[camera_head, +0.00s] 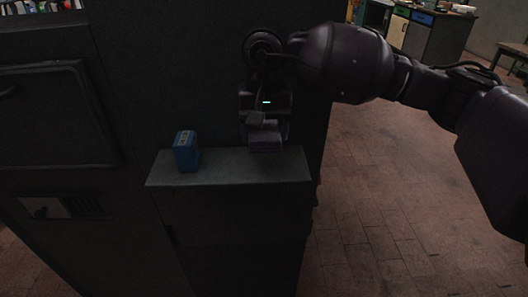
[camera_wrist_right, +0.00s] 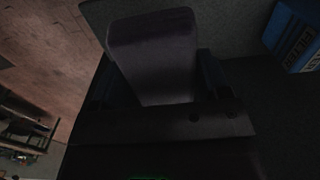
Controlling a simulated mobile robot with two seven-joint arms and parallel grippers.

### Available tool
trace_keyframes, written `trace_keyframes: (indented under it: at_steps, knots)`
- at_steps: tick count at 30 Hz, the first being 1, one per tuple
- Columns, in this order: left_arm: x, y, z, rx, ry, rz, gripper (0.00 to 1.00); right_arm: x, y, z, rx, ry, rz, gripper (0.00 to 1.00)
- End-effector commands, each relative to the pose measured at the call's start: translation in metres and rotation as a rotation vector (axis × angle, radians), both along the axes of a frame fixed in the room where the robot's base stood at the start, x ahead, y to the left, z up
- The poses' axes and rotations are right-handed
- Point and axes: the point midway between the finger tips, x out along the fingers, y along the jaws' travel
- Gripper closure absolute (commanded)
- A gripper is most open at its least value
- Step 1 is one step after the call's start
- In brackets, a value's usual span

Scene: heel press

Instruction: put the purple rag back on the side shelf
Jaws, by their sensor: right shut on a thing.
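The purple rag (camera_head: 265,149) is a dark, folded block, held just at or over the top of the grey side shelf (camera_head: 222,166), toward its right end. I cannot tell whether it touches the shelf. My right gripper (camera_head: 265,138) comes down from above and is shut on the rag. In the right wrist view the rag (camera_wrist_right: 155,55) stands out between the two fingers (camera_wrist_right: 160,90), with the grey shelf surface (camera_wrist_right: 232,25) beyond it. My left gripper is in neither view.
A blue box (camera_head: 186,151) with lettering stands on the left part of the shelf; it also shows in the right wrist view (camera_wrist_right: 294,36). A dark cabinet wall (camera_head: 190,70) rises behind the shelf. Brick floor (camera_head: 370,210) is open at the right.

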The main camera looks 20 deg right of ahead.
Motion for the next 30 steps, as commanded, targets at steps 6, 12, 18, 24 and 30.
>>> trace_keyframes:
  at_steps: [6, 12, 18, 24, 30]
  knots:
    - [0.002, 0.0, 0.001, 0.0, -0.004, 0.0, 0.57, 0.012, -0.004, -0.017, 0.0, 0.001, 0.001, 0.49]
    - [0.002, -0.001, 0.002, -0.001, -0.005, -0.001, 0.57, 0.012, -0.004, -0.027, 0.0, 0.0, 0.001, 0.49]
    - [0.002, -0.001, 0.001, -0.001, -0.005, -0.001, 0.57, 0.011, -0.003, -0.054, 0.0, 0.003, 0.001, 0.49]
    - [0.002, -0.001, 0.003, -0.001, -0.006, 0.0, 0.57, 0.016, -0.004, -0.07, 0.001, 0.0, 0.0, 0.49]
    - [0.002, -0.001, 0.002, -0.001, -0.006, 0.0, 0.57, 0.015, -0.005, -0.07, 0.0, -0.001, 0.0, 0.49]
